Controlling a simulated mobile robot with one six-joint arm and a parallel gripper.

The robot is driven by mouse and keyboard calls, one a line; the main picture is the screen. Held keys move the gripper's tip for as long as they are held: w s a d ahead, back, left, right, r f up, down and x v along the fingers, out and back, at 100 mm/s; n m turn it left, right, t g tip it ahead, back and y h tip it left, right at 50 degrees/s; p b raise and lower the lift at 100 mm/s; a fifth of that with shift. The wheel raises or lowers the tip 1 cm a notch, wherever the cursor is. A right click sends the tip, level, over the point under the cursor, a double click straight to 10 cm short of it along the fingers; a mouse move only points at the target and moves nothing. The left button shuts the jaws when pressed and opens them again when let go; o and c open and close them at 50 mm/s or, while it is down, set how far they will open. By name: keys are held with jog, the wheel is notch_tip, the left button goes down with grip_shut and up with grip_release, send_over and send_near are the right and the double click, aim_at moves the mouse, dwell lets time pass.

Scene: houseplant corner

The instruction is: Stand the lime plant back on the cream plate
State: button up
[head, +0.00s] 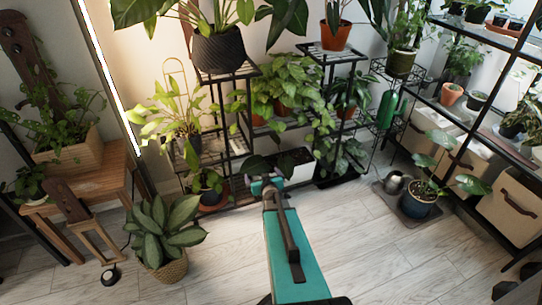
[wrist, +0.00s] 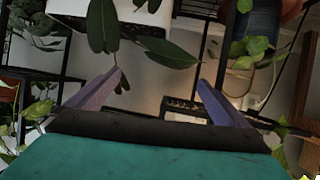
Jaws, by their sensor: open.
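A plant with bright yellow-green leaves (head: 172,112), which looks like the lime plant, stands on the black tiered stand at left of centre in the head view. I cannot make out a cream plate in either view. My gripper (head: 264,181) is low in front of the stand, right of and below that plant. In the wrist view my gripper (wrist: 160,90) has its two fingers wide apart with nothing held. Dark green leaves (wrist: 102,25) hang in front of and between the fingers from a white pot (wrist: 126,12).
A white planter (head: 296,162) stands just beyond my gripper. A leafy plant in a woven basket (head: 168,262) is on the floor at left. The floor (head: 365,260) between is clear.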

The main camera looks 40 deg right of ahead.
jog(key=s+a+f+n+g+y, duration=0.15)
jog(key=s+a+f+g, duration=0.35)
jog(key=a+f, duration=0.5)
jog(key=s+a+f+g+y, duration=0.25)
jog(key=s+a+f, duration=0.5)
jog(key=a, duration=0.55)
jog(key=s+a+f+n+g+y, duration=0.1)
jog(key=s+a+g, duration=0.3)
jog(key=s+a, duration=0.6)
jog(key=s+a+f+n+g+y, duration=0.1)
jog(key=s+a+f+n+g, duration=0.1)
jog(key=s+a, duration=0.8)
jog(key=s+n+g, duration=0.1)
jog(key=g, duration=0.1)
jog(key=shift+s+f+g+y, duration=0.15)
jog(key=shift+g+y, duration=0.2)
jog(key=shift+y, duration=0.05)
